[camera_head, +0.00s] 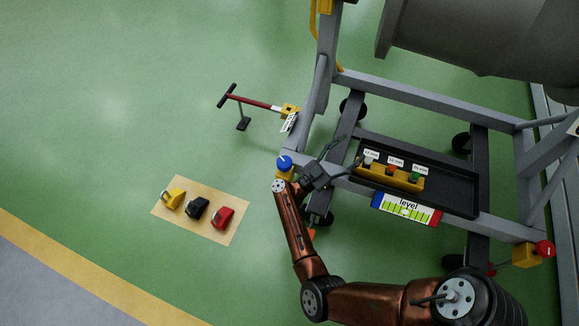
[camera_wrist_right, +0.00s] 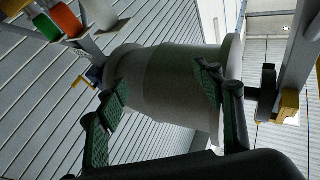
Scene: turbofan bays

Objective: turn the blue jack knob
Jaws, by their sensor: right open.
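The blue jack knob (camera_head: 285,163) sits on a yellow block at the left front corner of the grey engine stand. My right gripper (camera_head: 346,154) is just to the right of the knob, over the stand's front beam, with its fingers pointing away from the knob. The gripper is open and empty. In the right wrist view its two green-padded fingers (camera_wrist_right: 162,92) are spread apart, with the grey engine barrel (camera_wrist_right: 175,85) showing behind them. The knob cannot be made out for sure in that view. My left gripper is not in view.
A dark tray (camera_head: 455,195) with a yellow holder of coloured pieces lies in the stand, behind a level sign (camera_head: 406,209). A red knob (camera_head: 544,249) is at the right corner. A red-handled bar (camera_head: 250,102) and a mat (camera_head: 236,190) with several coloured items lie left.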

